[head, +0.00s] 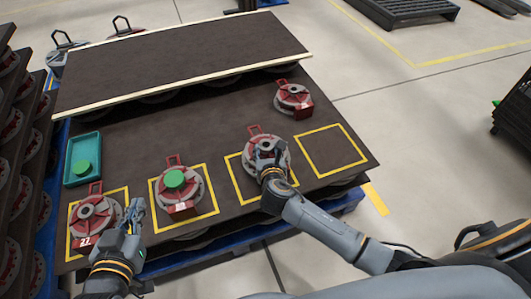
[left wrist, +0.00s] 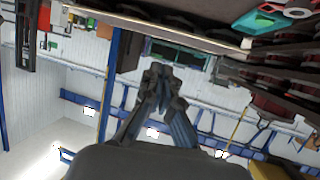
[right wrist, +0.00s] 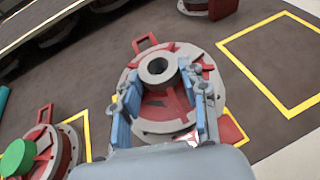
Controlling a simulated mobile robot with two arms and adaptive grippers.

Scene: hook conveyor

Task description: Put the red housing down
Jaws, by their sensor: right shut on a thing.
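A red housing (head: 264,150) with a grey flange and grey central hub is at the third yellow square from the left. My right gripper (head: 268,170) is shut on it; in the right wrist view its blue fingers (right wrist: 160,92) are on both sides of the hub (right wrist: 157,70). The housing (right wrist: 150,120) looks about level and covers most of the square. I cannot tell whether its underside touches the dark board. My left gripper (head: 134,212) is beside the leftmost housing (head: 95,220), holding nothing; its fingers (left wrist: 157,82) are close together in the left wrist view.
A housing with a green cap (head: 174,181) stands in the second square. The rightmost square (head: 331,150) is empty. Another housing (head: 293,98) stands behind it. A teal tray (head: 82,159) with a green cap is at left. A raised dark shelf (head: 180,60) spans the back.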

